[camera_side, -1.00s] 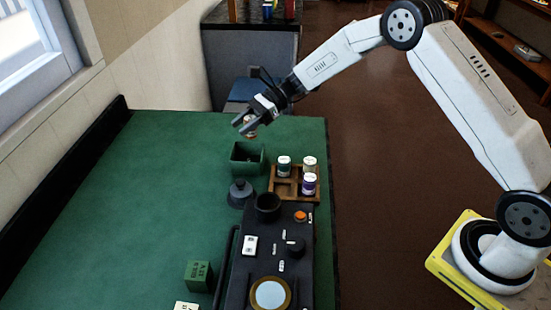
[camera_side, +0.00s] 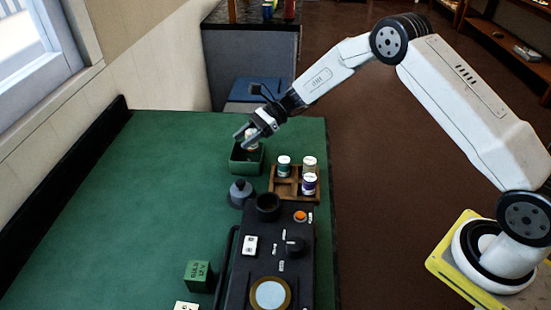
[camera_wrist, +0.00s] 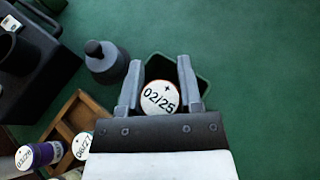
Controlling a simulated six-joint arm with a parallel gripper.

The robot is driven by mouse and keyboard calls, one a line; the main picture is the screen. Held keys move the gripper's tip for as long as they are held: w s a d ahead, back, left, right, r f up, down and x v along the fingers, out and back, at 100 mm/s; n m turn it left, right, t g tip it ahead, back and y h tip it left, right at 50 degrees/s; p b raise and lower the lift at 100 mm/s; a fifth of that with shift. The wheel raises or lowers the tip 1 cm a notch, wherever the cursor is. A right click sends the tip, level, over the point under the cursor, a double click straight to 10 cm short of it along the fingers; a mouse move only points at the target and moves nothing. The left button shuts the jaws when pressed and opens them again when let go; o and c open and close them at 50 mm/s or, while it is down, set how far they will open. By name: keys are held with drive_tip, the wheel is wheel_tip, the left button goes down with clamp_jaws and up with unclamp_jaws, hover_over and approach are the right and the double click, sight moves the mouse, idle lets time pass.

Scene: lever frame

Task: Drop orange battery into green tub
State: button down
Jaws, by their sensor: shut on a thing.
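My gripper (camera_side: 246,137) is shut on the orange battery (camera_wrist: 160,98). In the wrist view the battery's pale round end, marked 02/25 with a plus sign, faces the camera between the two fingers; a thin orange-red rim shows around it. The green tub (camera_side: 240,164) stands on the green table top, and my fingertips and the battery are at its opening in the side view. In the wrist view the tub (camera_wrist: 206,88) lies behind the fingers, partly hidden by them. The battery's lower end is hidden, so I cannot tell how deep it sits.
A wooden rack (camera_side: 283,188) with several batteries stands right of the tub, with one purple battery (camera_side: 309,184) in front. A grey knobbed object (camera_side: 240,193) and a black device (camera_side: 262,255) are nearer. The table's left side is clear.

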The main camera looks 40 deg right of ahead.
drive_tip(key=shift+f, duration=0.85)
drive_tip(key=shift+c, duration=1)
unclamp_jaws()
drive_tip(key=shift+d, duration=0.15)
drive_tip(key=v, duration=0.7)
drive_tip(key=shift+d+r, duration=0.15)
drive_tip(key=shift+d, duration=0.1)
drive_tip(key=shift+s, duration=0.1)
